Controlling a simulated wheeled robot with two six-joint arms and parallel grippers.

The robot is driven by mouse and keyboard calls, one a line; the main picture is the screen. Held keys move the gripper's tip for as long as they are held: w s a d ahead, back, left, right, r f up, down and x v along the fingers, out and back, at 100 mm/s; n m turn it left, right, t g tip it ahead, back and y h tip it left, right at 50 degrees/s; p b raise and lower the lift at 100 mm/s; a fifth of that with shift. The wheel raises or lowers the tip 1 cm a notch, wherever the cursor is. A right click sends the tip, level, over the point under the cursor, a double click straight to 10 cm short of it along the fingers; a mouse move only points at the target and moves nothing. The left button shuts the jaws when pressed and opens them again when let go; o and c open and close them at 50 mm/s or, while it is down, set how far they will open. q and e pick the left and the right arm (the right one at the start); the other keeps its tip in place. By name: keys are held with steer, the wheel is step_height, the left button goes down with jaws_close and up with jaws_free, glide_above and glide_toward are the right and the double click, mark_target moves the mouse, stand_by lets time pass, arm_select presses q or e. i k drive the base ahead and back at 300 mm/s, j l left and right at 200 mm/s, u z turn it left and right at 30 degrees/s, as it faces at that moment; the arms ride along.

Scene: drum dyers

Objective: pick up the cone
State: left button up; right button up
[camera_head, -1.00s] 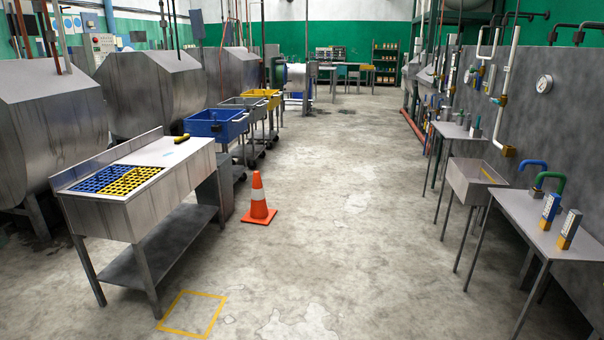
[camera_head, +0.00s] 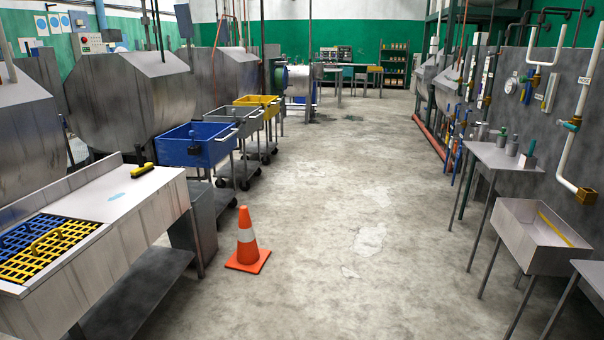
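An orange traffic cone (camera_head: 247,243) with a white band stands upright on the concrete floor, left of the middle in the head view. Its square orange base rests flat on the floor, close to the right of the steel bench. Neither of my grippers shows in the head view.
A steel bench (camera_head: 150,205) with blue and yellow grates stands at the left. Blue (camera_head: 190,150), grey and yellow carts line the left side behind the cone. A steel sink (camera_head: 520,240) and small tables stand at the right. The middle aisle (camera_head: 340,220) is clear.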

mark_target(248, 258)
steer(key=i, duration=2.05)
